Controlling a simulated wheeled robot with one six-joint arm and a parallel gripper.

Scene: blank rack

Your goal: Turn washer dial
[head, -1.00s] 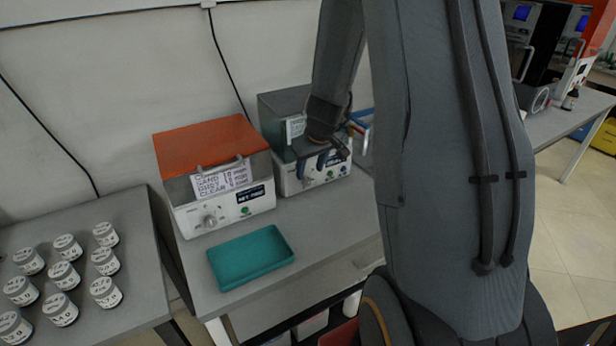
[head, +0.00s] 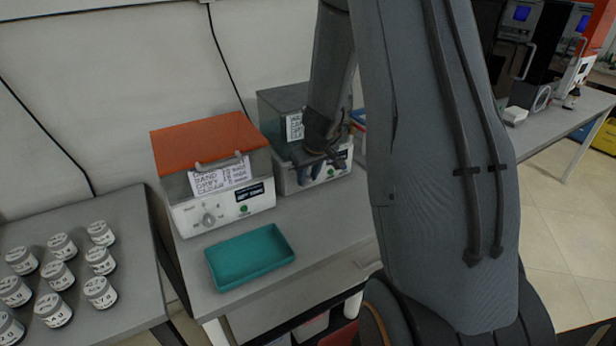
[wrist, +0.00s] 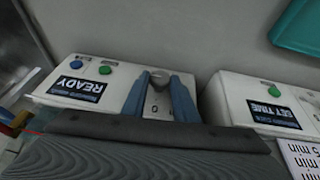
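A grey-lidded machine (head: 283,104) with a white front panel stands at the back of the bench. The wrist view shows its READY display (wrist: 77,86), a green and a blue button, and its dial (wrist: 159,80). My gripper (head: 325,172) is at this panel; the head view does not show the dial clearly behind it. In the wrist view my gripper's two fingers (wrist: 163,78) are apart, one on each side of the dial. I cannot tell whether they touch it.
An orange-lidded machine (head: 205,143) with a SET TIME display (wrist: 274,113) and its own dial (head: 209,218) stands beside it. A teal tray (head: 248,280) lies in front. Several labelled jars (head: 58,275) stand on the left table.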

